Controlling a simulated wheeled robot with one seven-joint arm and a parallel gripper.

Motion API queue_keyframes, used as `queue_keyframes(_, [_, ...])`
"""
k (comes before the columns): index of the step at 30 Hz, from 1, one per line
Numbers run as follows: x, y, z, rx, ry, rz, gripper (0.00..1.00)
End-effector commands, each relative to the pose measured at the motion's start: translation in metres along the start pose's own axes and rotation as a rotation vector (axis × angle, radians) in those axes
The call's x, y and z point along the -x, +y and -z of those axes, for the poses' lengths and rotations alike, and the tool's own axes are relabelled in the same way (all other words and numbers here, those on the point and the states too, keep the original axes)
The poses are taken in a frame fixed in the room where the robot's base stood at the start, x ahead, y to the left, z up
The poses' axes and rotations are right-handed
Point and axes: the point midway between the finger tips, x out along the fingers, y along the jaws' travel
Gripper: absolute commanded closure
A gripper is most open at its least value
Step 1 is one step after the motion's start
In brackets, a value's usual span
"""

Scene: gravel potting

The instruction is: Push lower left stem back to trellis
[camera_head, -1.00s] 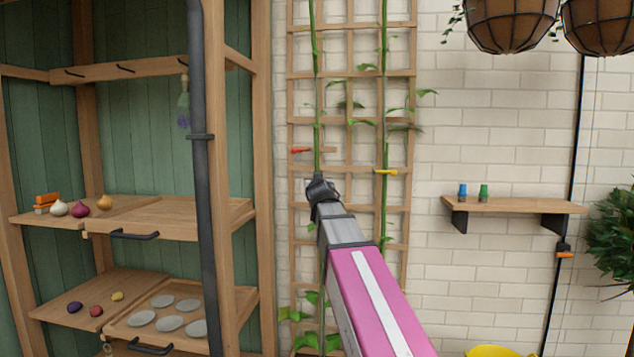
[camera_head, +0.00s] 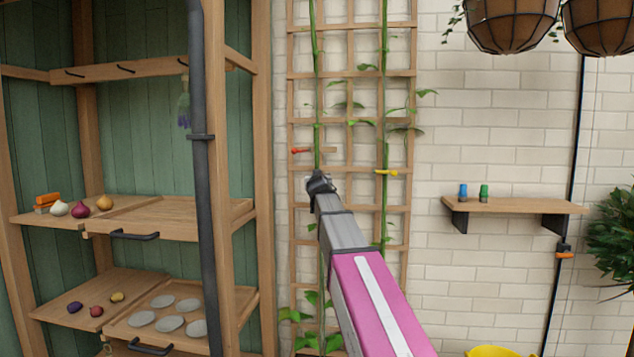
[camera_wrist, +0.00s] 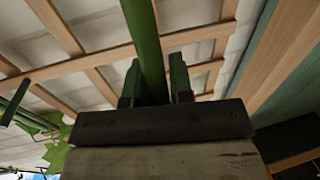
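The left green stem (camera_head: 316,60) climbs the left part of the wooden trellis (camera_head: 350,73). A red clip (camera_head: 301,150) sits beside it, above my gripper. My gripper (camera_head: 319,183) is at the stem's lower part, in front of the trellis, and covers part of the stem. In the wrist view the stem (camera_wrist: 146,45) runs down between the two fingers of my gripper (camera_wrist: 155,82). The fingers stand apart, one on each side, very close to the stem. Whether they press on it, I cannot tell. Trellis slats (camera_wrist: 190,37) show behind.
The right stem (camera_head: 385,130) with a yellow clip (camera_head: 386,172) stands just to the right. A wooden shelf unit (camera_head: 263,180) is close on the left. A wall shelf (camera_head: 515,205) holds blue and green items. A yellow container (camera_head: 493,351) is at the bottom right.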

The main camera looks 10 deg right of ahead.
Motion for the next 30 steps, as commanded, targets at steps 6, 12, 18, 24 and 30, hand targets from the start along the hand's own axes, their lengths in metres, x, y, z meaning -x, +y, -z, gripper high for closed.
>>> queue_keyframes(6, [0.000, 0.000, 0.000, 0.000, -0.001, 0.000, 1.00])
queue_keyframes(12, [-0.020, 0.004, 0.004, -0.013, -0.054, -0.002, 1.00])
queue_keyframes(18, [-0.051, 0.009, 0.008, -0.032, -0.159, 0.004, 1.00])
queue_keyframes(24, [-0.058, 0.011, 0.007, -0.040, -0.204, 0.009, 1.00])
queue_keyframes(30, [-0.057, 0.011, 0.007, -0.040, -0.203, 0.009, 1.00])
